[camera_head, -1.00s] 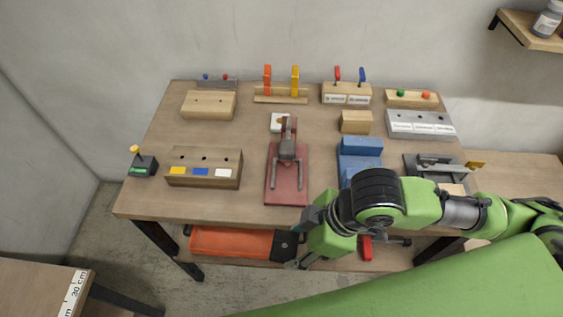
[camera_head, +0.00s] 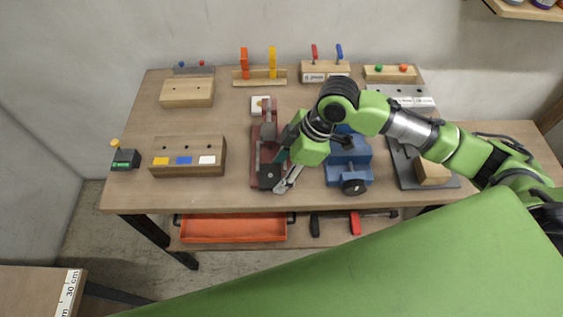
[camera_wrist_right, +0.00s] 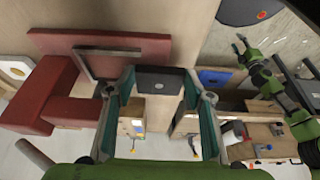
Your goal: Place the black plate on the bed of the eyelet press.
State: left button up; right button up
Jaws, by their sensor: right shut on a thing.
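The black plate (camera_head: 270,177) is held between the fingertips of my right gripper (camera_head: 283,172); the wrist view shows the plate (camera_wrist_right: 160,80) between the two fingers (camera_wrist_right: 158,90). The red eyelet press (camera_head: 256,150) stands at the middle of the bench. The plate is over or just in front of the front part of its red base; I cannot tell whether they touch. In the wrist view the press (camera_wrist_right: 50,95) is left of the plate. My arm partly hides the press. A small green arm, likely my left, shows in the wrist view with its gripper (camera_wrist_right: 239,43); its opening is too small to judge.
A blue device (camera_head: 349,165) with a black knob stands right of the press, close to my arm. A wooden block with coloured labels (camera_head: 188,157) is to the left. Several holders line the back. An orange tray (camera_head: 233,229) is below the bench top.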

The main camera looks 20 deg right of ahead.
jog(key=w, duration=0.2)
jog(key=shift+w+d, duration=0.3)
jog(key=shift+d, duration=0.05)
jog(key=shift+f+p, duration=0.4)
jog(key=shift+f, duration=0.35)
pick_arm(q)
jog(key=shift+s+r, duration=0.5)
jog(key=shift+s, duration=0.15)
pick_arm(e)
jog(key=shift+s, duration=0.15)
jog(key=o, duration=1.2)
jog(key=shift+f, duration=0.1)
pick_arm(q)
jog(key=shift+a, duration=0.1)
jog(key=shift+w+f+b, duration=0.1)
jog(key=shift+f+b, duration=0.5)
pick_arm(e)
jog(key=v, duration=1.2)
